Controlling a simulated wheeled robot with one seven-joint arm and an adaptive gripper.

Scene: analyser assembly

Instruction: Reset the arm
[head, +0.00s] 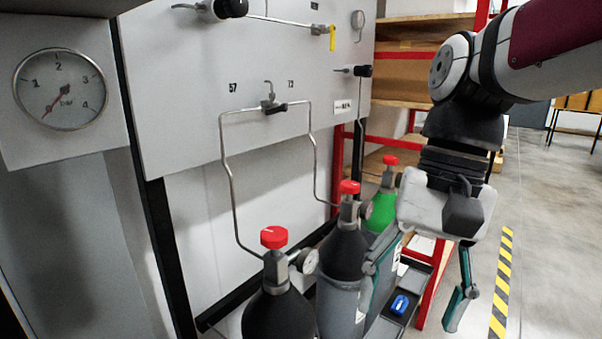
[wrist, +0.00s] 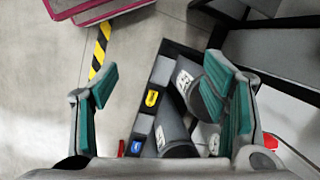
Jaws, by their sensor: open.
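My gripper (head: 415,287) hangs at the right of the head view, pointing down, with its two teal-padded fingers spread apart. In the wrist view my gripper (wrist: 159,80) also shows wide open, with nothing between the pads. In the head view its left finger overlaps the cylinders in the picture; I cannot tell the exact gap. My arm comes in from the upper right.
A black cylinder (head: 279,313), a grey one (head: 340,290) and a green one (head: 383,212) stand before the gas panel (head: 190,90). A blue item (head: 400,305) and a yellow item (wrist: 152,98) lie in a dark tray. Floor beside the striped tape (head: 502,280) is clear.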

